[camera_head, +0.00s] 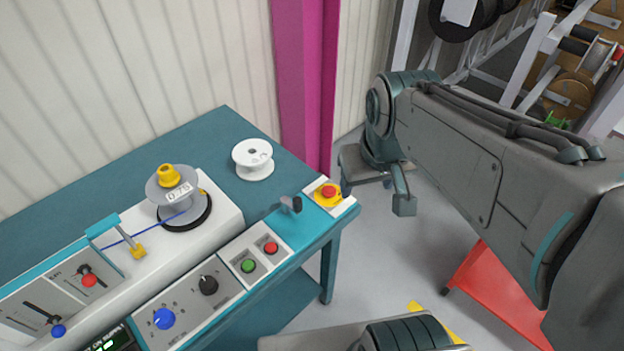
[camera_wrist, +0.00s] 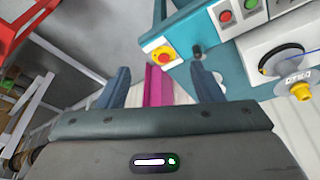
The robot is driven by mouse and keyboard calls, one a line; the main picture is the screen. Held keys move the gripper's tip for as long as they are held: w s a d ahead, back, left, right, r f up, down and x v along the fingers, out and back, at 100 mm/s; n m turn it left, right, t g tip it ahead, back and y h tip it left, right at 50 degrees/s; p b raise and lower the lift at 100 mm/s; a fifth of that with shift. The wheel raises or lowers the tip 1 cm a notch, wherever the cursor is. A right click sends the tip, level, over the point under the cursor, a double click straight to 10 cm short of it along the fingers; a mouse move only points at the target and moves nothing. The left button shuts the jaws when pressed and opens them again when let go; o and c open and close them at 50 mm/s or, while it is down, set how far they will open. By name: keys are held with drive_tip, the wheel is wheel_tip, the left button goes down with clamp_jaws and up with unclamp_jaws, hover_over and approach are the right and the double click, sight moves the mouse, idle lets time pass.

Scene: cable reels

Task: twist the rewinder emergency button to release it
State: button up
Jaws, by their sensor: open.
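In the wrist view the button (camera_wrist: 162,56) appears between my finger lines, beyond the fingertips. My gripper (camera_head: 375,196) is open and empty. It hangs to the right of the button in the head view, apart from it. Both fingers also show in the wrist view (camera_wrist: 160,72). Nothing hides the button. Whether it is pressed in cannot be told.
A dark lever (camera_head: 291,204) stands just left of the button. Green (camera_head: 248,265) and red (camera_head: 271,248) push buttons lie further left. A white spool (camera_head: 253,158) sits on the teal table (camera_head: 220,135). A magenta post (camera_head: 303,80) rises behind. A red stand (camera_head: 500,300) is at right.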

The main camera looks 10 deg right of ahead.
drive_tip(key=w+f+n+g+b, duration=0.2)
drive_tip(key=w+f+n+b, duration=0.25)
drive_tip(key=w, duration=0.75)
drive_tip(key=n+g+b, duration=0.1)
drive_tip(key=n+b, duration=0.3)
drive_tip(key=b, duration=0.2)
approach(329, 189)
wheel_tip(329, 189, down, 8)
drive_tip(key=shift+w+d+f, duration=0.1)
drive_tip(key=shift+w+f, duration=0.05)
drive_tip(key=shift+f, duration=0.1)
